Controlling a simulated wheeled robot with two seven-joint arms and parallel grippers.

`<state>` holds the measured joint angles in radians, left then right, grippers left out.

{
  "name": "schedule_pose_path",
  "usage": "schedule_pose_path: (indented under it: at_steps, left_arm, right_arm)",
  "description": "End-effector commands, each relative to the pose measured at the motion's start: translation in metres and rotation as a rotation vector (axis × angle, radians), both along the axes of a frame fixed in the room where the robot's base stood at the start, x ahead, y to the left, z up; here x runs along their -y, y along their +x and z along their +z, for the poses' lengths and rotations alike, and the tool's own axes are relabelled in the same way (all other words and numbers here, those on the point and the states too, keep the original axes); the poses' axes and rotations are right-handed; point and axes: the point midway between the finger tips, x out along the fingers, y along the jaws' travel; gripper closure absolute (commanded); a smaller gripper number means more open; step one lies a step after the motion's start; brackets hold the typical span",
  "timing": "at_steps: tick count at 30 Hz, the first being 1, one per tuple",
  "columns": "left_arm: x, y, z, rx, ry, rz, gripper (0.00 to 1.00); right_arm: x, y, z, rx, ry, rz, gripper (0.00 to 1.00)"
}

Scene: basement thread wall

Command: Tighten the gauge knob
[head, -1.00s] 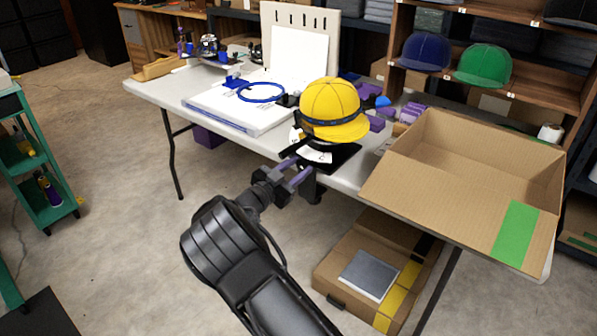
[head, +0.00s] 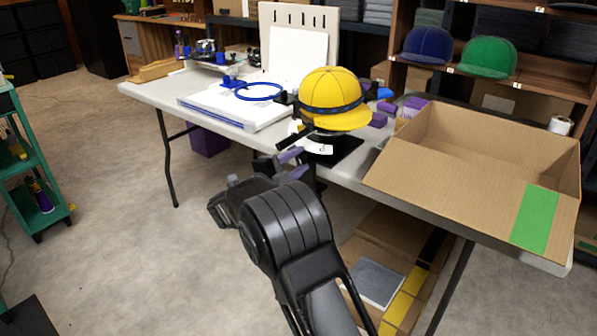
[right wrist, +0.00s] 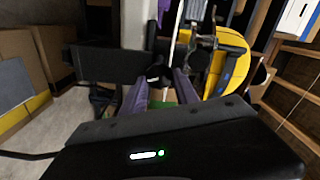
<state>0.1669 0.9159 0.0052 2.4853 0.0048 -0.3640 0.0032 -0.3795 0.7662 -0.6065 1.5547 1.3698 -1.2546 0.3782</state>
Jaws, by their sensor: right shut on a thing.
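The yellow cap (head: 335,92) sits on a dark stand on the table, with a dark band around it. A white gauge plate (head: 318,147) shows below its brim. My right gripper (head: 294,163) is at the table's front edge, just below the gauge plate, its purple fingers pointing up and right. In the right wrist view a small dark knob (right wrist: 156,74) shows between the fingertips (right wrist: 160,88), and the gripper is shut on it. In the head view the knob is hidden by the fingers. The yellow cap (right wrist: 227,62) is close on the right there. My left gripper is not in view.
An open cardboard box (head: 480,145) stands on the right of the table (head: 150,92). A white box with a blue ring (head: 259,91) lies left of the cap. Purple blocks (head: 379,119) lie behind right. Another carton (head: 375,283) is on the floor below.

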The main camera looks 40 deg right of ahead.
Motion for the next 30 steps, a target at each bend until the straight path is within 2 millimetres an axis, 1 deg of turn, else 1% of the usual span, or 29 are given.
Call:
schedule_pose_path:
  at_steps: [1,3,9,12,19,29,30]
  left_arm:
    - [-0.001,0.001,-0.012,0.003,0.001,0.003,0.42]
    - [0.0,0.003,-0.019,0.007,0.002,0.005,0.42]
    - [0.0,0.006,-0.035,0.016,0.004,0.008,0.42]
    - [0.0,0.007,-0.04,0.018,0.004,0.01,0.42]
    - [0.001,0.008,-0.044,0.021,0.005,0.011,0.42]
    - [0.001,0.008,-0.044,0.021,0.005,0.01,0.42]
    - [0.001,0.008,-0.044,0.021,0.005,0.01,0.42]
  right_arm:
    - [0.0,0.0,-0.006,0.04,0.013,0.001,1.0]
    - [0.0,0.0,-0.005,0.095,0.029,0.001,1.0]
    - [0.0,0.001,-0.004,0.217,0.065,0.002,1.0]
    - [0.0,0.0,-0.003,0.256,0.076,0.001,1.0]
    - [0.0,0.001,-0.001,0.298,0.089,0.002,1.0]
    - [-0.001,0.001,0.0,0.301,0.09,0.003,1.0]
    - [-0.001,0.001,0.0,0.3,0.089,0.003,0.63]
